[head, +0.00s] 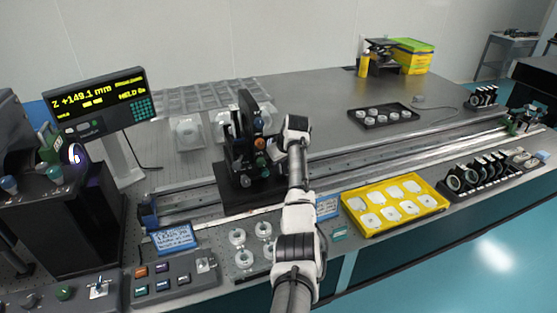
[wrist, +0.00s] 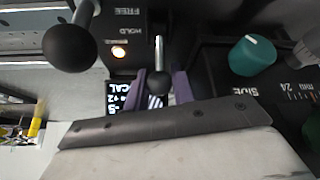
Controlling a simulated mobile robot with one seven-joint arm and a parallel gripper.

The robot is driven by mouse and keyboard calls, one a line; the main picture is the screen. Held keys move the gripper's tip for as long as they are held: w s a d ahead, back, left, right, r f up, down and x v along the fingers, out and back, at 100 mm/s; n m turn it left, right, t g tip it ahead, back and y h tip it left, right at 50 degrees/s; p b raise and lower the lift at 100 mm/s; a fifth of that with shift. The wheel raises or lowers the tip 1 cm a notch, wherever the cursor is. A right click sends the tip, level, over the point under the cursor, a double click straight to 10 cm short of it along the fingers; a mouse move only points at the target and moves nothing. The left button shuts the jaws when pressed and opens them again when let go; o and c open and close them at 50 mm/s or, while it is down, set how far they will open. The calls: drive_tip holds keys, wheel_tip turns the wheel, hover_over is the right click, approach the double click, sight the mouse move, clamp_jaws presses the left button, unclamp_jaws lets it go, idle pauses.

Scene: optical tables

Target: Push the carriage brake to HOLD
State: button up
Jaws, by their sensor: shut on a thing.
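The dark carriage (head: 238,160) stands on the long rail in the middle of the head view. A short silver lever with a black ball knob (wrist: 158,82) stands out from this panel. My gripper (wrist: 161,90) has its two purple fingers on either side of the knob and is shut on it. In the head view my arm reaches over the bench to the carriage, and the fingertips are hard to make out there.
Another black ball knob (wrist: 69,46) and a teal knob (wrist: 252,56) are near my gripper. A readout (head: 98,103) stands at left, its small text partly unclear. A yellow tray (head: 394,204) and clear round parts (head: 238,237) lie in front of the rail.

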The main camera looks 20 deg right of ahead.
drive_tip(key=o, duration=0.7)
drive_tip(key=shift+c, duration=0.2)
drive_tip(key=b+v, duration=0.4)
drive_tip(key=v, duration=0.9)
drive_tip(key=shift+s+r, duration=0.25)
